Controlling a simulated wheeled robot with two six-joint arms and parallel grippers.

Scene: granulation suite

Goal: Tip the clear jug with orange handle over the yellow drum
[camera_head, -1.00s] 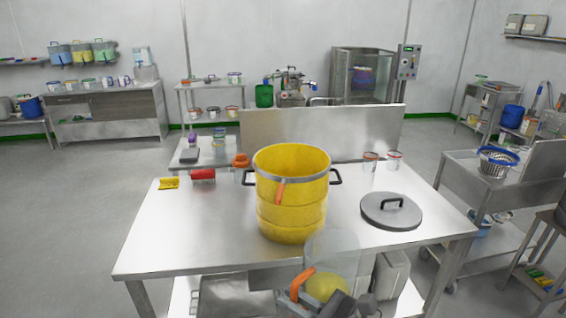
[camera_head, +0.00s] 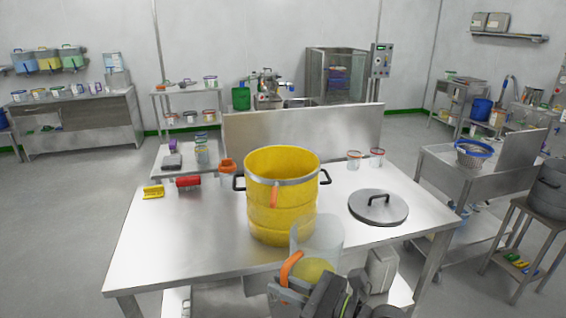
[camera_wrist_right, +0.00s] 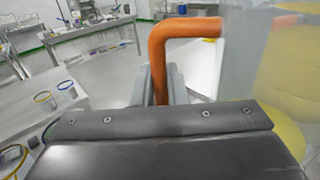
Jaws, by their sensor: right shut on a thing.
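The yellow drum (camera_head: 282,195) stands upright on the steel table, with its top open and black handles at its sides. The clear jug (camera_head: 323,236) is in front of the drum's lower right side in the head view, with yellow content (camera_head: 313,269) in it. My right gripper (camera_head: 286,283) is shut on the jug's orange handle (camera_head: 291,266). The wrist view shows the orange handle (camera_wrist_right: 160,62) between the jaws, with the clear wall (camera_wrist_right: 240,55) to its right. The jug's mouth is below the drum's rim in the picture. My left gripper is not in view.
A grey lid (camera_head: 378,207) lies on the steel table (camera_head: 160,245) right of the drum. A red-handled item (camera_head: 188,182), a yellow piece (camera_head: 153,191) and an orange-topped bottle (camera_head: 227,170) are at the left.

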